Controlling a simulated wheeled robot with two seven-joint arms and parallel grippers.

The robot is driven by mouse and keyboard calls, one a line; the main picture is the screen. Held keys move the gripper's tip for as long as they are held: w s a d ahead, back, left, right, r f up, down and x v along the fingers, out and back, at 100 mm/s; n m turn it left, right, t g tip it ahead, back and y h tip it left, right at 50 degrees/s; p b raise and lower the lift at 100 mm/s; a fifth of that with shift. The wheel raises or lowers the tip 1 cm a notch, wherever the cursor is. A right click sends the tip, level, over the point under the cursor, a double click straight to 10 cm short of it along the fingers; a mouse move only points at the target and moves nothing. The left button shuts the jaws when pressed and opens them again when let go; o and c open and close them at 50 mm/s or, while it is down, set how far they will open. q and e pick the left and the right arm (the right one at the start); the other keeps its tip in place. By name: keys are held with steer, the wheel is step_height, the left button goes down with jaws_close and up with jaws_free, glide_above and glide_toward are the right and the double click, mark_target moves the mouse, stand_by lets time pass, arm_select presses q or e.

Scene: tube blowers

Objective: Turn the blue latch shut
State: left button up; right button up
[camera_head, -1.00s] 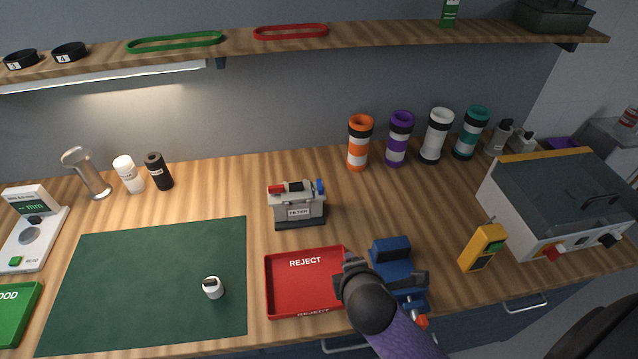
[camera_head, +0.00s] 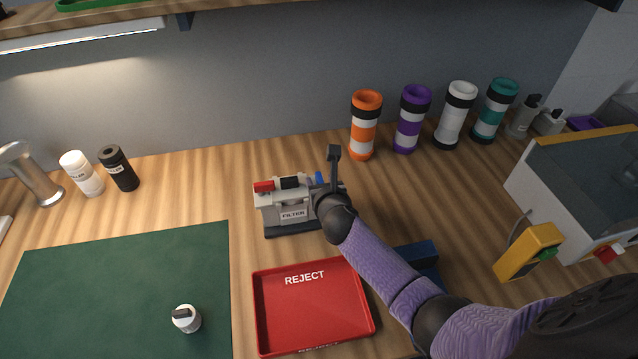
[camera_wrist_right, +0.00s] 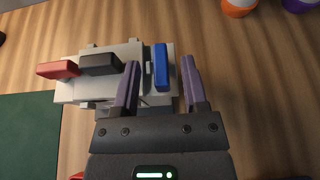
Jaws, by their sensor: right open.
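The blue latch (camera_wrist_right: 162,68) is on the right end of the light grey filter unit (camera_wrist_right: 97,70), beside a black part and a red part. In the right wrist view my right gripper (camera_wrist_right: 160,75) is open, with one finger on each side of the latch. I cannot tell whether either finger touches it. In the head view the filter unit (camera_head: 284,207) stands behind the red tray, and my right gripper (camera_head: 332,170) covers its right end. Only a bit of the blue latch (camera_head: 320,179) shows there. My left gripper is not in view.
The red REJECT tray (camera_head: 262,312) lies in front of the filter unit. A green mat (camera_head: 110,280) holds a small white cylinder (camera_head: 186,318). Several striped tubes stand along the wall, including an orange one (camera_head: 364,125). A yellow device (camera_head: 528,250) is at the right.

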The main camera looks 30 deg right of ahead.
steer(key=shift+b+x, duration=0.35)
steer(key=shift+x, duration=0.7)
jaws_close()
